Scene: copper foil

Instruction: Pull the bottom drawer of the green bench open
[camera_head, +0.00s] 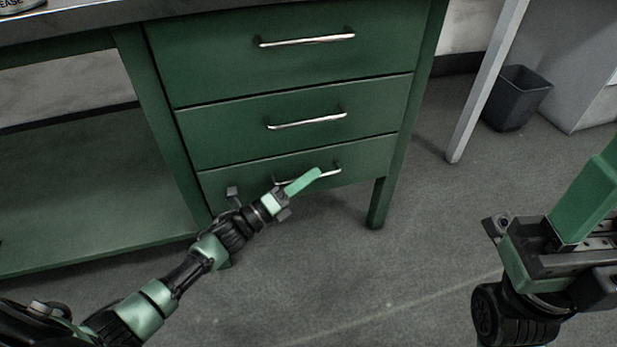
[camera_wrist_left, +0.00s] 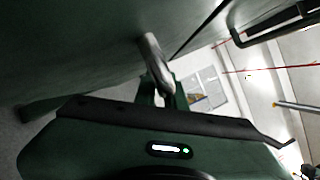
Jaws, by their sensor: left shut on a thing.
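The green bench (camera_head: 155,100) has a stack of three drawers with silver bar handles. The bottom drawer (camera_head: 370,160) looks flush with the drawers above it. My left gripper (camera_head: 312,175) reaches in from the lower left and is shut on the bottom drawer handle (camera_head: 331,171). Its green finger hides the middle of the handle. In the left wrist view the silver handle (camera_wrist_left: 154,58) runs into the gap between the fingers (camera_wrist_left: 163,92). My right gripper (camera_head: 565,230) is at the right edge, away from the bench, partly cut off; its jaw gap is not clear.
The bench leg (camera_head: 379,203) stands right of the drawers, and a low green shelf (camera_head: 90,190) is at the left. A pale table leg (camera_head: 485,85) and a dark bin (camera_head: 517,98) stand further right. The grey floor (camera_head: 380,275) in front of the drawers is clear.

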